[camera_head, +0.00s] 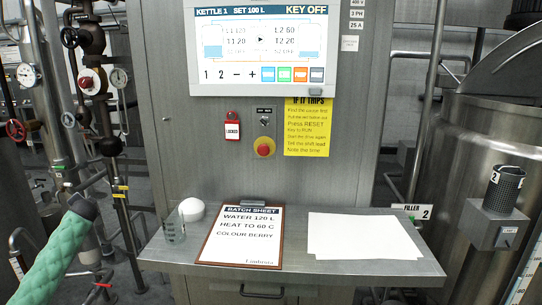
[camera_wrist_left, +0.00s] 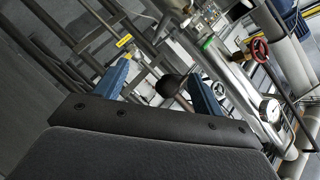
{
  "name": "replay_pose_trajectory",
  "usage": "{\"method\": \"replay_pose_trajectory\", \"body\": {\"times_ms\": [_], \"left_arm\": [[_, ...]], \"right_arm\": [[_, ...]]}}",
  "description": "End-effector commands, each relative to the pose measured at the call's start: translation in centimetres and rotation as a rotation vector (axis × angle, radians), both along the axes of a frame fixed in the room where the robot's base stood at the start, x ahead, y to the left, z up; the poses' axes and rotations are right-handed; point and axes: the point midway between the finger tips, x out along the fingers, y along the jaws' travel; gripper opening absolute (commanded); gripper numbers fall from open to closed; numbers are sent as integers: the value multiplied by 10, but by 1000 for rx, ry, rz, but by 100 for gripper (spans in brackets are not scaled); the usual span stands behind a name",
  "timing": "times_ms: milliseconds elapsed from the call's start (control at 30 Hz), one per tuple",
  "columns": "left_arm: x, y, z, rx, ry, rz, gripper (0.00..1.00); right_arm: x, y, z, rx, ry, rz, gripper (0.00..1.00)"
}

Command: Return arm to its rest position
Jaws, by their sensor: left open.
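My left gripper (camera_wrist_left: 160,72) shows in the left wrist view, with two blue fingers standing apart. A dark round knob or handle end (camera_wrist_left: 171,86) appears in the gap between them. I cannot tell how far beyond the fingers it is; nothing looks gripped. Pipes, a red handwheel (camera_wrist_left: 260,50) and a white dial gauge (camera_wrist_left: 270,109) are to the right of the fingers. My right gripper is in no view.
The head view shows a control panel (camera_head: 259,46) reading KEY OFF above a steel shelf (camera_head: 295,272). On it are a clear beaker (camera_head: 174,229), a white ball (camera_head: 191,209), a batch sheet and blank paper (camera_head: 362,236). Pipes stand left, a steel vessel (camera_head: 478,137) right. A green textured length (camera_head: 56,262) enters lower left.

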Motion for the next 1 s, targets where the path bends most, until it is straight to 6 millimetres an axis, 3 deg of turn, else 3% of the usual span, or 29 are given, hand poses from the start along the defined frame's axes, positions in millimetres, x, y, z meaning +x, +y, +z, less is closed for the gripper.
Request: {"method": "replay_pose_trajectory", "body": {"times_ms": [400,767,867,1000], "left_arm": [[-33,-8,-60,-408,54,238,69],[-51,-69,-149,-428,141,185,69],[-62,-93,-183,-440,173,168,69],[-88,-138,-245,-468,235,139,69]], "right_arm": [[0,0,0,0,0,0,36],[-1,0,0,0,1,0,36],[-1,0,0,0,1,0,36],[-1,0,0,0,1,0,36]]}}
